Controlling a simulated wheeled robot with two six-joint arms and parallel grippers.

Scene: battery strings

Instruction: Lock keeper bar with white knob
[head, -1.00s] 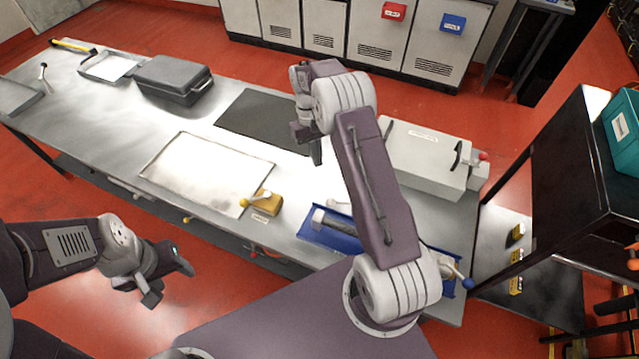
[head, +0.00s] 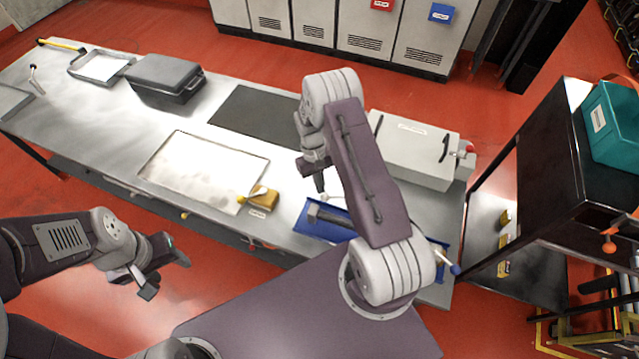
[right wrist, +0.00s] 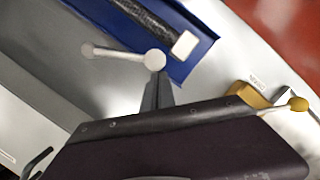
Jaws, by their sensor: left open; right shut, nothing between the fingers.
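The white knob (right wrist: 155,60) shows in the right wrist view, with a pale bar running left to a smaller round end. In the head view a white lever (head: 335,197), likely the same part, is at the back edge of the blue tray (head: 325,232), partly hidden by my right arm. My right gripper (head: 319,184) is shut and empty, pointing down just behind the tray. In the right wrist view its dark fingertips (right wrist: 157,82) appear just below the knob; I cannot tell if they touch. My left gripper (head: 167,277) is open and empty, in front of the bench.
A yellow block (head: 264,199) with a yellow-knobbed lever (head: 242,199) stands left of the tray. A grey case (head: 415,150) is at the right and a dark mat (head: 258,120) behind. A pale plate (head: 200,170) lies left. A black cart (head: 545,150) stands right.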

